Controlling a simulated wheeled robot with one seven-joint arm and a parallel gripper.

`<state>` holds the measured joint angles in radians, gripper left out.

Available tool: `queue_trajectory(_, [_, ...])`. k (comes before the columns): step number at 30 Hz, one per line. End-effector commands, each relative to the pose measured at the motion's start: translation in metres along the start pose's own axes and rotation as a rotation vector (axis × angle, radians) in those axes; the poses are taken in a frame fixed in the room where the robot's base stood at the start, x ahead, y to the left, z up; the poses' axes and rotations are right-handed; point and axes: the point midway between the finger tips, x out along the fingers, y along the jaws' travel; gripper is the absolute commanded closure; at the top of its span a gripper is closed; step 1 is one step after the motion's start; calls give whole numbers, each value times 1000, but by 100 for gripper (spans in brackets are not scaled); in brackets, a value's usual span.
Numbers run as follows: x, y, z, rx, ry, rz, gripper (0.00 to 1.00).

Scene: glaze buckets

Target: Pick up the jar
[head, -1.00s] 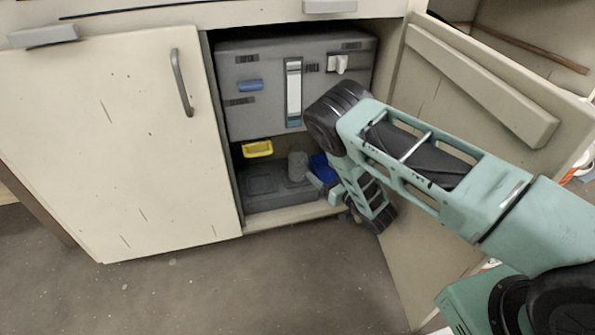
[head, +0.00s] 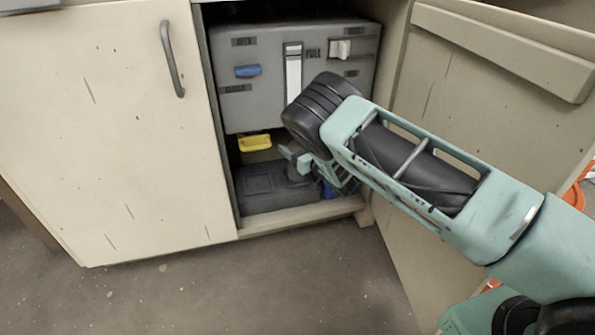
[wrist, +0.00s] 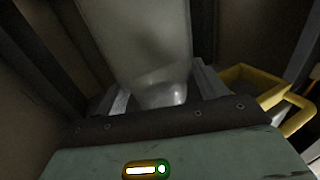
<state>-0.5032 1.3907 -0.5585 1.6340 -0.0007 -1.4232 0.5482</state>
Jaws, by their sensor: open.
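The jar (wrist: 150,40) is pale grey and smooth in the wrist view. It stands between the two fingers of my gripper (wrist: 160,92), with its narrower, rounded end close to the palm. The fingers are apart, one on each side of the jar; I cannot tell whether either touches it. In the head view my gripper (head: 297,158) is inside the open cabinet, low and in front of the grey panel. There the jar is mostly or wholly hidden behind my gripper and arm.
A yellow bucket (head: 255,143) is left of my gripper; it shows at the right in the wrist view (wrist: 250,82). A blue object (head: 329,190) is partly hidden by my arm. The grey panel (head: 265,100) hangs above. The open door (head: 480,110) is at right.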

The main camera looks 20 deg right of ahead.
Motion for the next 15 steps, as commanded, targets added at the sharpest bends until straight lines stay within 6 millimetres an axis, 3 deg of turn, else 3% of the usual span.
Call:
queue_trajectory(4, [11,-1,1,0,1,-1,29])
queue_trajectory(11, [12,0,0,1,0,0,29])
queue_trajectory(15, [11,0,0,0,0,0,68])
